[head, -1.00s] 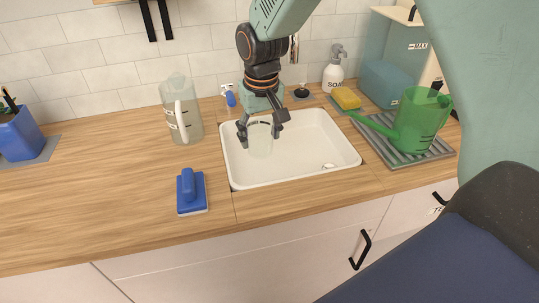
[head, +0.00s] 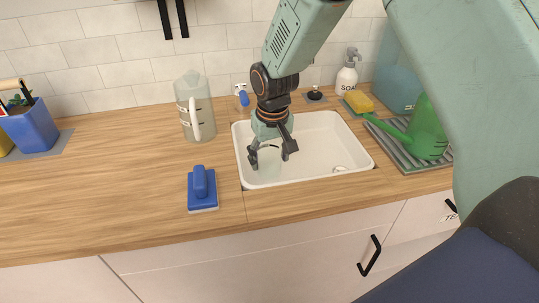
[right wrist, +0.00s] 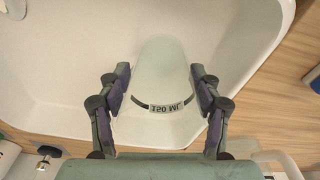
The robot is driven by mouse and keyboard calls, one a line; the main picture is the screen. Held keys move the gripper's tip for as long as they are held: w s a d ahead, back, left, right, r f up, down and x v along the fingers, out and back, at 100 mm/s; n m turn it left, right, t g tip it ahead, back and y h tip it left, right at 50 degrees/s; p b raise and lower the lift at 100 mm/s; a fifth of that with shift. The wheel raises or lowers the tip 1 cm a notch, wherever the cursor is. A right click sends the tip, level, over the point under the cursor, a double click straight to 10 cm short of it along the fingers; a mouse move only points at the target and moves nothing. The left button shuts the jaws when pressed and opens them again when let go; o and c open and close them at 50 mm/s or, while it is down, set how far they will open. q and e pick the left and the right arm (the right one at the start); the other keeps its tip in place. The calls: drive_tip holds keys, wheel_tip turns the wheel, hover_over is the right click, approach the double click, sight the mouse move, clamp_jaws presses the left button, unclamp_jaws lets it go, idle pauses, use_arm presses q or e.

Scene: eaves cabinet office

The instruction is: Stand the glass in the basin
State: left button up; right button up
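The glass (head: 270,163) is a clear, pale tumbler inside the white basin (head: 334,150). It stands roughly upright, low in the basin's left part. My right gripper (head: 271,160) reaches down from above with one finger on each side of the glass and looks shut on it. In the right wrist view the glass (right wrist: 165,70) lies between the two fingers, with a dark band marked 150 ML. I cannot tell whether its base touches the basin floor. My left gripper is not in view.
A clear jug (head: 194,108) and a blue-handled brush (head: 201,189) stand left of the basin. A soap bottle (head: 347,75), yellow sponge (head: 359,101) and green watering can (head: 424,132) on a grey rack are to the right. The basin's right half is clear apart from the drain.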

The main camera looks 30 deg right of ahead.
drive_tip(key=shift+o, duration=1.4)
drive_tip(key=shift+s+d, duration=0.1)
drive_tip(key=shift+o, duration=0.4)
drive_tip(key=shift+a, duration=0.2)
drive_tip(key=shift+d+r, duration=0.1)
drive_tip(key=shift+r, duration=0.1)
wheel_tip(320, 180, up, 12)
drive_tip(key=s+p, duration=0.1)
drive_tip(key=p, duration=0.1)
drive_tip(key=shift+s+a, duration=0.15)
drive_tip(key=shift+a, duration=0.05)
drive_tip(key=shift+f, duration=0.1)
